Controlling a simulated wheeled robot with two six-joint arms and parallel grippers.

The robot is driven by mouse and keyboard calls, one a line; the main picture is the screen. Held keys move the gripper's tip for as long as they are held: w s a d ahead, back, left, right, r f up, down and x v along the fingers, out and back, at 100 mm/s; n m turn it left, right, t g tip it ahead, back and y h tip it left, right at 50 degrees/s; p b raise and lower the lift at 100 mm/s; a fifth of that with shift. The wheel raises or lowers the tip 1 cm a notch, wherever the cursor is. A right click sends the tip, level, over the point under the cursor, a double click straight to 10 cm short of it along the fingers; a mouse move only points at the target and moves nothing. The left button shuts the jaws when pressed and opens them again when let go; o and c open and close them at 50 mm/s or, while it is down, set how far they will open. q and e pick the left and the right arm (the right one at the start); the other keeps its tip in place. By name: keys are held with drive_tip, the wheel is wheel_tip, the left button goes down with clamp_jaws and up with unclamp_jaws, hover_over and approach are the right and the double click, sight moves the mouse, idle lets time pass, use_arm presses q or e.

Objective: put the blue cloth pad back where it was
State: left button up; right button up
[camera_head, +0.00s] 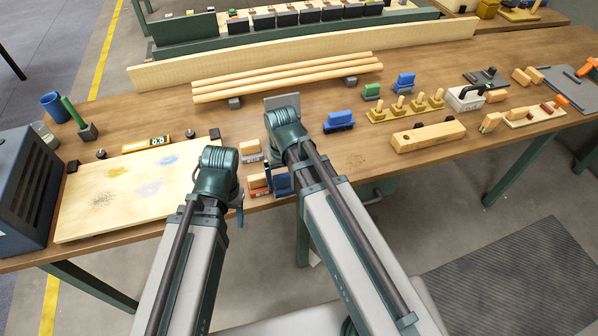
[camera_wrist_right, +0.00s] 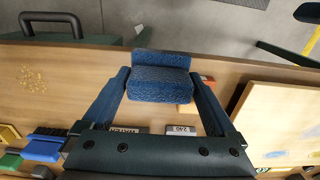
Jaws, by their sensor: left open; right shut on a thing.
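The blue cloth pad (camera_wrist_right: 160,84) sits between the two fingers of my right gripper (camera_wrist_right: 160,76) in the right wrist view. The gripper is shut on its sides, over the bench's near edge. In the head view a part of the pad (camera_head: 283,184) shows between my two arms, beside the small labelled blocks. I cannot tell whether it touches the bench. My left gripper (camera_head: 239,211) is open and mostly hidden behind its own wrist, near the bench's front edge; nothing shows in it.
Labelled blocks (camera_head: 250,151) and an orange-based block (camera_head: 259,186) stand close by; another labelled block (camera_wrist_right: 183,130) shows in the wrist view. A pale board (camera_head: 125,190) lies left. A blue brush (camera_head: 338,121) stands right. Bare bench top lies right of my right arm.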

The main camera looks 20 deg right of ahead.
drive_tip(key=w+d, duration=0.5)
drive_tip(key=shift+f, duration=0.35)
drive_tip(key=shift+w+d+b, duration=0.35)
drive_tip(key=shift+w+d, duration=0.05)
drive_tip(key=shift+w, duration=0.1)
drive_tip(key=f+b, duration=0.3)
drive_tip(key=shift+s+a+f, duration=0.1)
drive_tip(key=shift+s+f, duration=0.1)
drive_tip(key=shift+f, duration=0.1)
drive_tip(key=shift+f+b, duration=0.15)
drive_tip(key=shift+b, duration=0.25)
drive_tip(key=o, duration=0.8)
drive_tip(key=shift+o, duration=0.2)
